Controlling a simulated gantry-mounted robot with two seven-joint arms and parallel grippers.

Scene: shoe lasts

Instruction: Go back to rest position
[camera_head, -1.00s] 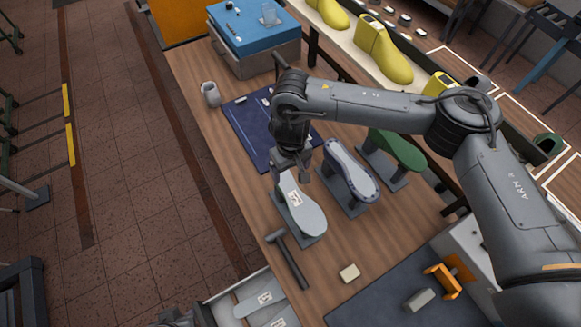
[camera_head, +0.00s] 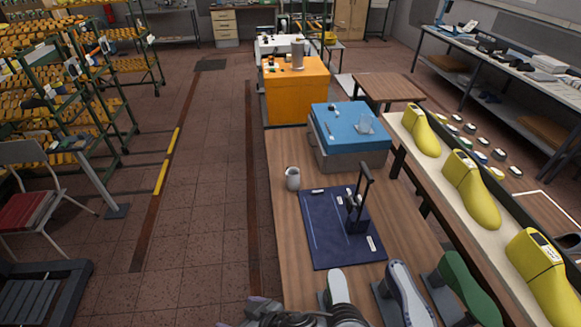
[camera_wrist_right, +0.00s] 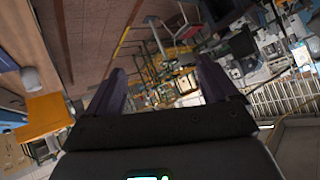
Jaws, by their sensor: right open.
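My right gripper (camera_wrist_right: 165,78) is open in the right wrist view, with its two dark fingers apart and nothing between them. In the head view only a dark piece of my own arm shows at the bottom edge. My left gripper does not show.
The wooden table (camera_head: 290,240) bears a dark blue mat (camera_head: 325,235) with a black upright stand (camera_head: 360,200), a grey cup (camera_head: 293,178) and a blue-topped box (camera_head: 342,122). Yellow lasts (camera_head: 470,190) line a belt at right. The floor (camera_head: 205,200) left of the table is clear.

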